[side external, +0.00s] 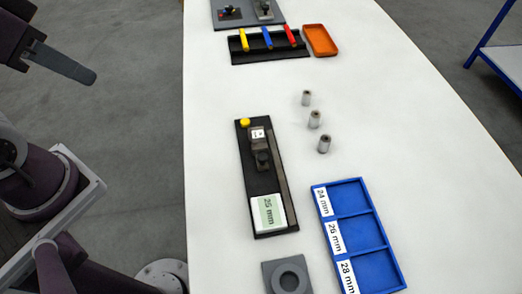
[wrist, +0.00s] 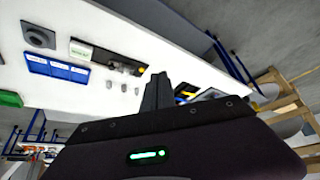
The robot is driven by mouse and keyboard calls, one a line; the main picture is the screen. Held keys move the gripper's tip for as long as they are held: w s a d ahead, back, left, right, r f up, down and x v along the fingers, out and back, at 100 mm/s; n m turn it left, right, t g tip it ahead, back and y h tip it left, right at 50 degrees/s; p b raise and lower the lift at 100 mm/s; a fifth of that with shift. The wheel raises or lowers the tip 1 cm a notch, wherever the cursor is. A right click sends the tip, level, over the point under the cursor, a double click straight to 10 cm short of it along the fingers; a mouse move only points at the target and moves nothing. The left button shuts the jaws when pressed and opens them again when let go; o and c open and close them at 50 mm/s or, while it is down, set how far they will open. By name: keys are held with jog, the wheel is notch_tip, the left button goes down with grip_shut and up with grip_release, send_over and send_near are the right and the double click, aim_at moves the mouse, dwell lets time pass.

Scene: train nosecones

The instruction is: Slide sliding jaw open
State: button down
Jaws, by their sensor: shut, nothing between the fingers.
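The black gauge fixture (side external: 268,205) lies lengthwise on the white table in the side external view. Its sliding jaw (side external: 262,158) is a dark block with a small knob, partway along the base below a yellow button (side external: 245,122). A display (side external: 268,213) reading 25 mm sits at its near end. The fixture also shows in the wrist view (wrist: 120,64), small and far off. My gripper (side external: 92,78) is at the upper left in the side external view, off the table and well apart from the fixture. In the wrist view my gripper's fingers (wrist: 157,78) are together and empty.
Several grey cylinders, one of them here (side external: 314,119), stand right of the fixture. A blue tray (side external: 374,212) marked 24, 26 and 28 mm lies at lower right. A grey block with a ring (side external: 270,278) is nearest. A black rack (side external: 242,57) and orange tray (side external: 320,40) are at the back.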

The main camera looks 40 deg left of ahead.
jog(key=c, duration=2)
grip_release()
jog(key=o, duration=0.5)
jog(key=shift+g+h, duration=0.3)
jog(key=shift+g, duration=0.4)
jog(key=w, duration=0.1)
jog(key=w+d+r, duration=0.1)
jog(key=w, duration=0.1)
jog(key=shift+w+d+r, duration=0.3)
jog(key=shift+w, duration=0.05)
jog(key=shift+c, duration=0.2)
jog(key=g, duration=0.9)
send_over(263, 155)
jog(key=w, duration=0.3)
notch_tip(263, 155, down, 18)
jog(key=x, duration=0.7)
jog(key=shift+w+a+f, duration=0.2)
jog(key=shift+f, duration=0.05)
jog(key=shift+c, duration=0.4)
grip_shut()
